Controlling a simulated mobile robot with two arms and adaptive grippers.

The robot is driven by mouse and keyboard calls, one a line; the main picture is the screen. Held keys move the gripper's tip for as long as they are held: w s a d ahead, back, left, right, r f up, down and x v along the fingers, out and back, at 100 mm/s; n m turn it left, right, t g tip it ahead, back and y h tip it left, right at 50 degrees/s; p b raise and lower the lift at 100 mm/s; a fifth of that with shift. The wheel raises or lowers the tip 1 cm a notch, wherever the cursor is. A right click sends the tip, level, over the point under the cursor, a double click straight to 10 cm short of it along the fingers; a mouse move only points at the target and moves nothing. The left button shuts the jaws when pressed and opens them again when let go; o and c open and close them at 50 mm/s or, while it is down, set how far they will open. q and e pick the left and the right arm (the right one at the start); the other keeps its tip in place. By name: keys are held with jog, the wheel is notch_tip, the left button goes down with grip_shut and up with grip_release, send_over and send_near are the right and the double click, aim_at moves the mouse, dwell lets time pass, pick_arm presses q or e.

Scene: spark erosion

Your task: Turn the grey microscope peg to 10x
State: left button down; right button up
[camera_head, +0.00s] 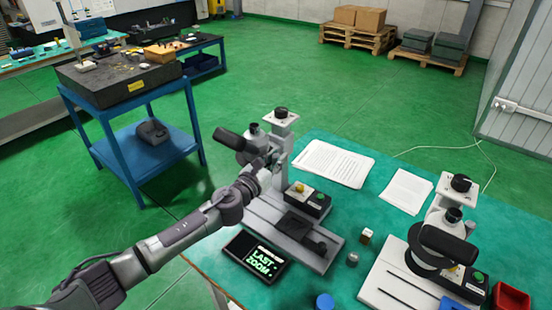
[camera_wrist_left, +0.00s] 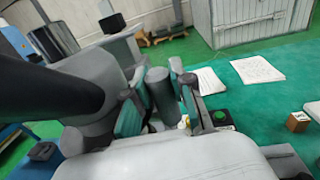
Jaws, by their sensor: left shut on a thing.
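The grey microscope (camera_head: 283,135) stands on a long grey base at the middle of the teal table, with a black eyepiece tube (camera_head: 230,139) pointing left. My left gripper (camera_head: 262,168) is at the side of its head and hides part of it. In the left wrist view, my left gripper (camera_wrist_left: 160,74) has its two teal-padded fingers on either side of the grey peg (camera_wrist_left: 162,98), a short upright cylinder, and is shut on it. I cannot read a zoom mark on the peg. My right gripper is not in view.
A dark tablet (camera_head: 256,257) reading "LAST ZOOM" lies in front of the grey base. A white microscope (camera_head: 451,215) stands to the right, with a red bin (camera_head: 510,297) beside it. Papers (camera_head: 334,163) lie behind. A small cube (camera_head: 366,237) sits between the microscopes.

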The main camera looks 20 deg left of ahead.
pick_arm(q)
jog(key=shift+w+d, duration=0.1)
jog(key=shift+w+d+n+y+p, duration=0.15)
jog(key=shift+w+n+y+p, duration=0.15)
jog(key=shift+n+y, duration=0.35)
jog(key=w+n+g+y+b, duration=0.3)
jog(key=w+n+y+b, duration=0.3)
jog(key=y, duration=0.9)
jog(key=a+n, duration=0.1)
jog(key=n, duration=0.2)
jog(key=shift+w+n+g, duration=0.25)
jog(key=shift+n+g, duration=0.05)
jog(key=shift+n, duration=0.05)
jog(key=c, duration=1.2)
grip_release()
jog(key=shift+c, duration=0.2)
jog(key=shift+w, duration=0.1)
